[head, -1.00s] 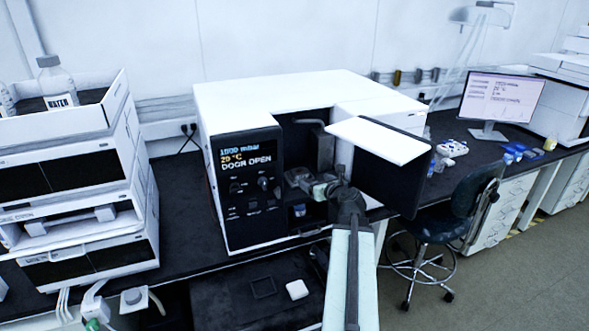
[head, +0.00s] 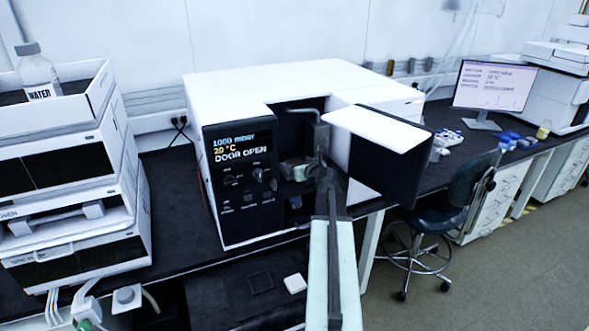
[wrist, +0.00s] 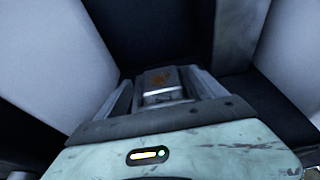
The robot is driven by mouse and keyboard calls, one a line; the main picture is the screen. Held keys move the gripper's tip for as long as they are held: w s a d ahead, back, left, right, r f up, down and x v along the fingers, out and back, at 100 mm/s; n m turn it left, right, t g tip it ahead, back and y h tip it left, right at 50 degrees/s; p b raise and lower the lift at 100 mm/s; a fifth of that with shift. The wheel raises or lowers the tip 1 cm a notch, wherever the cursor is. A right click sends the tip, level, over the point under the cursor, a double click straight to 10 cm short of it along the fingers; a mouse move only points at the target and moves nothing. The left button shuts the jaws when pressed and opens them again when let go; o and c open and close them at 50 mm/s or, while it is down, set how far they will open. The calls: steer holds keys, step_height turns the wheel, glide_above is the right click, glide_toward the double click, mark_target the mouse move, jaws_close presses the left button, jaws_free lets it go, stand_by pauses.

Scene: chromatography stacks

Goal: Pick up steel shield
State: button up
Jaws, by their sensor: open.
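My gripper (head: 293,170) reaches into the open chamber of the white instrument (head: 270,82). In the wrist view my gripper (wrist: 162,92) has its two fingers apart. A small metallic block with a rusty-brown mark on its top (wrist: 162,78) shows between and beyond the fingers. It may be the steel shield, but I cannot tell for sure. I cannot tell whether the fingers touch it. In the head view my arm and the chamber's shade hide this block.
The instrument's door (head: 390,165) stands open to the right of my arm. Its display panel (head: 240,180) is left of the opening and reads DOOR OPEN. Chamber walls are close around my gripper. Stacked modules (head: 75,190) stand left; a chair (head: 440,215) stands right.

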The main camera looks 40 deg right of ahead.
steer(key=shift+w+d+f, duration=0.1)
steer(key=shift+w+d, duration=0.05)
steer(key=shift+w, duration=0.15)
steer(key=shift+s, duration=0.1)
steer(key=shift+c, duration=0.7)
steer(key=c, duration=1.6)
steer(key=shift+o, duration=0.2)
steer(key=shift+r+p, duration=0.65)
step_height(320, 180, up, 3)
steer(key=p, duration=0.3)
steer(key=shift+r, duration=0.1)
steer(key=s+d, duration=0.2)
steer(key=s, duration=1.4)
steer(key=shift+d+r+p, duration=0.15)
steer(key=shift+r+p, duration=0.15)
steer(key=shift+p, duration=0.1)
